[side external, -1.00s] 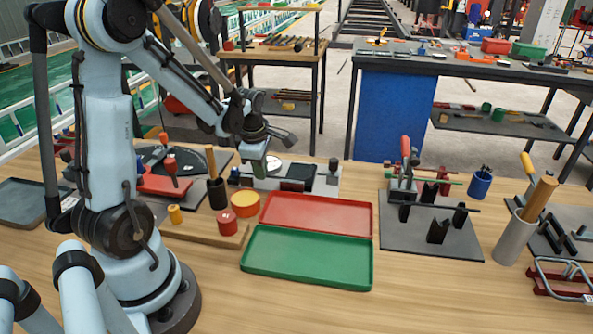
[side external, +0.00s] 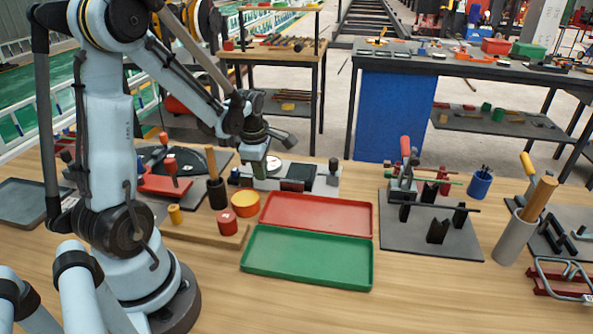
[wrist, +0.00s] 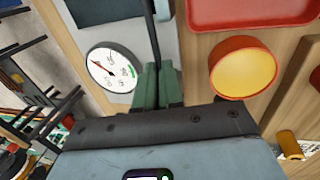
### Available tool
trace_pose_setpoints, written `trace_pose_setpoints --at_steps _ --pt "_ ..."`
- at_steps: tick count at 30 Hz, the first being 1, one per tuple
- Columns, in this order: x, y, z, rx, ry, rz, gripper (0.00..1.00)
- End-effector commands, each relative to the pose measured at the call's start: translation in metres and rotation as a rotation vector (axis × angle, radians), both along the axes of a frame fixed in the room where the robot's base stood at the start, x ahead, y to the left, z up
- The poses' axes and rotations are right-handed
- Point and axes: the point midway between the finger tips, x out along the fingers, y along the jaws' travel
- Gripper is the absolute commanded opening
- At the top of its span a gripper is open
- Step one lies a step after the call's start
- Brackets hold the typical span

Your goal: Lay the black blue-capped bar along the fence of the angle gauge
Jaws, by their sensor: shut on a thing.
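My gripper (side external: 256,170) is low over a grey plate at the back middle of the bench. In the wrist view its green fingers (wrist: 158,88) are shut on a thin black bar (wrist: 152,30), which runs from between them to the top edge. No blue cap can be made out on the bar in the wrist view. A white round dial (wrist: 111,67) with a red needle and green mark lies on the plate left of the fingers, apart from them. It also shows in the side view (side external: 273,168). I cannot tell which part is the angle gauge's fence.
A red tray (side external: 317,214) and green tray (side external: 307,258) lie in front of the plate. A yellow-topped red round pot (wrist: 243,68) is close to the right of my fingers. A rack (side external: 430,236) with another black bar stands at right.

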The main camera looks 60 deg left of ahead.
Motion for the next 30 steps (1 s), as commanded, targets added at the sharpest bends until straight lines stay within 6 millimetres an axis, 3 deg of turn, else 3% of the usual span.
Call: trace_pose_setpoints --at_steps 24,25,30 --pt "-0.0044 -0.0046 0.0002 0.000 0.000 0.000 0.00" --pt "-0.0044 -0.0047 0.0002 0.000 0.000 0.000 0.10" --pt "-0.0043 -0.0044 0.0002 0.000 0.000 0.000 0.36"
